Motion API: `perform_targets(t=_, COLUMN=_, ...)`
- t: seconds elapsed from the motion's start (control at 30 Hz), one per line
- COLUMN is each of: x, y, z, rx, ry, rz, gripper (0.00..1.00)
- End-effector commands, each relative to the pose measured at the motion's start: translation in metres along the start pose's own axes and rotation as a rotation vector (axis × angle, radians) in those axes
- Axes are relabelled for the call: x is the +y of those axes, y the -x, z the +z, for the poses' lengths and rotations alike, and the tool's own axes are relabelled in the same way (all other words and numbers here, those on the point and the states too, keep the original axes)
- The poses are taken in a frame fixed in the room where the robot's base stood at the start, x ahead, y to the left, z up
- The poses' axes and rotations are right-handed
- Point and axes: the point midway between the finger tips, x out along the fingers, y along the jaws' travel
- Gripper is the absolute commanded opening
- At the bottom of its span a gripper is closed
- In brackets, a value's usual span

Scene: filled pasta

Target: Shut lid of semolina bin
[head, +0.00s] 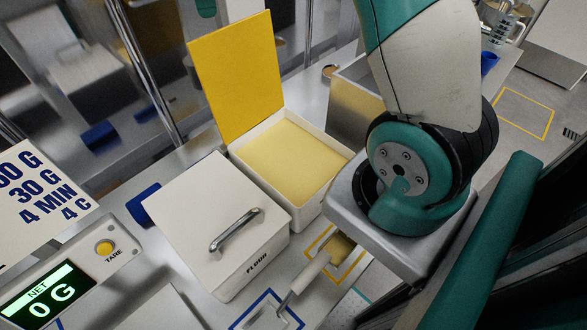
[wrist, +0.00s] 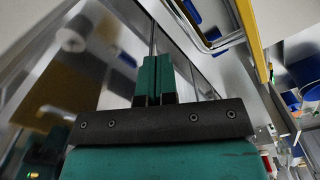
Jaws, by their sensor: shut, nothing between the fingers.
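The semolina bin (head: 322,200) is a white box in the middle of the head view, full of pale yellow semolina (head: 290,155). Its yellow lid (head: 236,75) stands raised at the back edge, so the bin is open. My gripper (wrist: 156,62) shows in the wrist view with its two teal fingers together and nothing between them. In the head view my arm fills the right side, to the right of the bin, and I cannot make out the fingers there. The wrist view does not clearly show the bin.
A white flour bin (head: 190,205) with a closed lid and metal handle stands left of the semolina bin. A metal container (head: 352,108) is behind to the right. A scale display (head: 48,295) is at lower left. A scoop-like tool (head: 311,272) lies in front.

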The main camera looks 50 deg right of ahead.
Motion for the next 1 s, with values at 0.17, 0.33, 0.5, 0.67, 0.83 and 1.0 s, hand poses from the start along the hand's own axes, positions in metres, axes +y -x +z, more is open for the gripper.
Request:
perform_targets(t=0.17, x=0.0, y=-0.001, z=0.0, rx=0.0, ry=0.0, rz=0.0, gripper=0.0)
perform_targets(t=0.33, x=0.0, y=-0.008, z=0.0, rx=0.0, ry=0.0, rz=-0.001, gripper=0.0)
perform_targets(t=0.5, x=0.0, y=-0.019, z=0.0, rx=0.0, ry=0.0, rz=-0.001, gripper=0.0)
perform_targets(t=0.67, x=0.0, y=-0.03, z=0.0, rx=0.0, ry=0.0, rz=-0.001, gripper=0.0)
perform_targets(t=0.83, x=0.0, y=-0.04, z=0.0, rx=-0.001, ry=0.0, rz=-0.001, gripper=0.0)
perform_targets(t=1.0, x=0.0, y=-0.051, z=0.0, rx=0.0, ry=0.0, rz=0.0, gripper=0.0)
